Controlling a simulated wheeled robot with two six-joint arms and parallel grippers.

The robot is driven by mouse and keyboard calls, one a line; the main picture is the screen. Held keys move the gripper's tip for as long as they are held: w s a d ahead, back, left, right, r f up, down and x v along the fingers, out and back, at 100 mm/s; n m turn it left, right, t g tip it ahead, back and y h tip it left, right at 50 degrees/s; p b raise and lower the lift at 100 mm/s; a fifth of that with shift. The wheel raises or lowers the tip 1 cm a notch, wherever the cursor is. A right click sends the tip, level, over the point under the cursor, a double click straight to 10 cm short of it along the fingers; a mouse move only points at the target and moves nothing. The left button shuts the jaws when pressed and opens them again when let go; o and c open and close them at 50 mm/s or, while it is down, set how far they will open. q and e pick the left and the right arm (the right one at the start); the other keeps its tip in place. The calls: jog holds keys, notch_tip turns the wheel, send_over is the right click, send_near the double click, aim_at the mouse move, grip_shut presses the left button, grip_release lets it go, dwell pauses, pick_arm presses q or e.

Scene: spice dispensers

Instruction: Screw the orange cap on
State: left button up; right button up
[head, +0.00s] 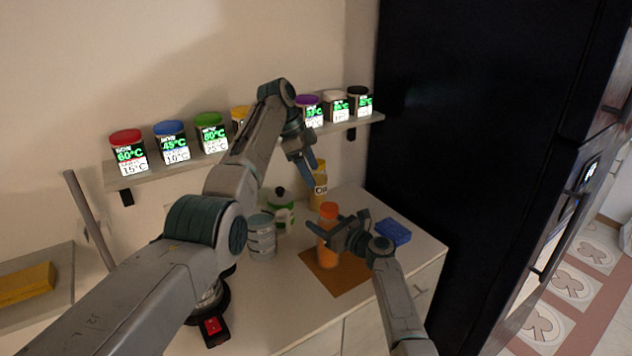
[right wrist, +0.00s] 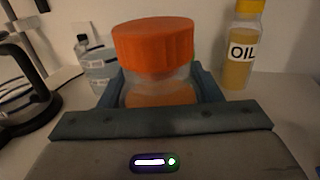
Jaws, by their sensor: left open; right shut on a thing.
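The orange cap (head: 328,209) sits on top of a clear jar with orange contents (head: 327,257), which stands upright on a brown mat (head: 353,277). In the right wrist view, the cap (right wrist: 153,45) covers the jar's mouth, with a clear band of jar (right wrist: 160,86) visible below it. I cannot tell how tight the cap is. My right gripper (head: 331,231) is shut on the jar just below the cap, one finger on each side. My left gripper (head: 309,180) is open, above and behind the cap, apart from it. Its far finger is hard to make out.
An oil bottle (head: 319,190) stands behind the jar, close to my left gripper in the picture. A grey container (head: 262,243) and a green-white pot (head: 284,217) stand left. A blue block (head: 394,232) lies right. Labelled spice dispensers line the shelf (head: 190,164). The counter's front is clear.

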jog(key=o, duration=1.4)
